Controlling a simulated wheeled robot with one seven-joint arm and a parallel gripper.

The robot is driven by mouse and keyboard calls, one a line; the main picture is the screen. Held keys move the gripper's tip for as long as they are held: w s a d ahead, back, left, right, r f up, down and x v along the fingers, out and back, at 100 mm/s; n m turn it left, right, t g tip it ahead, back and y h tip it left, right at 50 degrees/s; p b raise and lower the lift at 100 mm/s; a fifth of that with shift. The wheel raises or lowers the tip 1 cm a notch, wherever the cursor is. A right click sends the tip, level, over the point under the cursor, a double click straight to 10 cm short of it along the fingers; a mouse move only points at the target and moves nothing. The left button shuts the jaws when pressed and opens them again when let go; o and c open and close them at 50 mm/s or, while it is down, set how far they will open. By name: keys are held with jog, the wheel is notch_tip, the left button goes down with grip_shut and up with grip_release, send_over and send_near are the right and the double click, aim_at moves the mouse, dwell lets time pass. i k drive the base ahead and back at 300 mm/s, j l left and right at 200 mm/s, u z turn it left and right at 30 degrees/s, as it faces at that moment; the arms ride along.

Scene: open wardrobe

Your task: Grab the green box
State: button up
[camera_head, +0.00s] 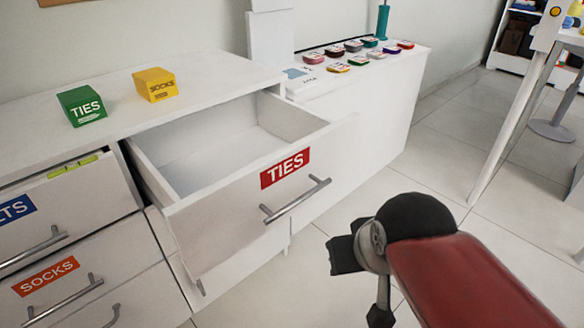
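The green box (82,106) with the word TIES stands on the white dresser top at the left. A yellow box (155,84) marked SOCKS stands just right of and behind it. My gripper (343,252) is at the lower middle right, in front of the open drawer and well apart from the green box. It is dark and seen from behind my red arm, so its finger opening cannot be made out.
A drawer (218,232) with a red TIES label is pulled out, and its visible inside is empty. A white cabinet (385,85) with several small colored items stands behind. Tiled floor is open at right.

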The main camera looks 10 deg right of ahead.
aim_at(82, 106)
jog(key=u, duration=1.3)
jog(key=i+j+z, duration=0.2)
jog(key=j, duration=0.2)
jog(key=i+j+z, duration=0.15)
jog(key=j, duration=0.25)
jog(key=j+z, duration=0.2)
jog(key=j, duration=0.25)
